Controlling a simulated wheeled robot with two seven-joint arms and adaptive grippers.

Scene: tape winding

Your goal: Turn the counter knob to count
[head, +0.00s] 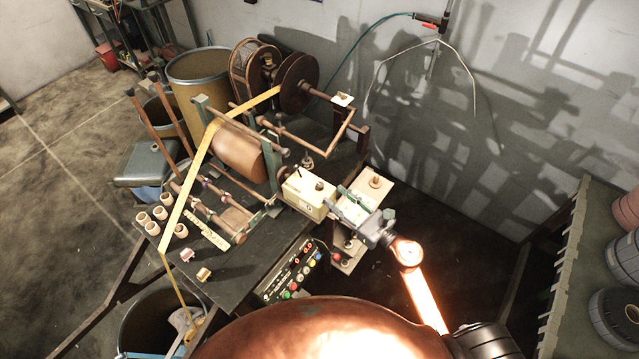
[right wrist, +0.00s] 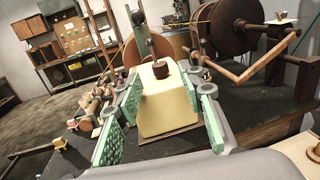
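The counter is a cream box (head: 306,196) on the machine table. It also shows in the right wrist view (right wrist: 168,108), close in front of the gripper. A small dark brown knob (right wrist: 160,70) stands on top of the box; in the head view the knob (head: 319,186) looks small. My right gripper (head: 338,201) is open beside the box, coming from the right. In the right wrist view its green-padded fingers (right wrist: 170,90) are spread to the left and right of the box, with nothing clearly gripped. My left gripper is in neither view.
A large brown roller (head: 232,155) and a reel (head: 298,84) with yellow tape stand behind and left of the counter. A control panel (head: 292,274) with coloured buttons is at the table's front. Several small spools (head: 152,217) stand at the left. A shelf (head: 585,270) is at right.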

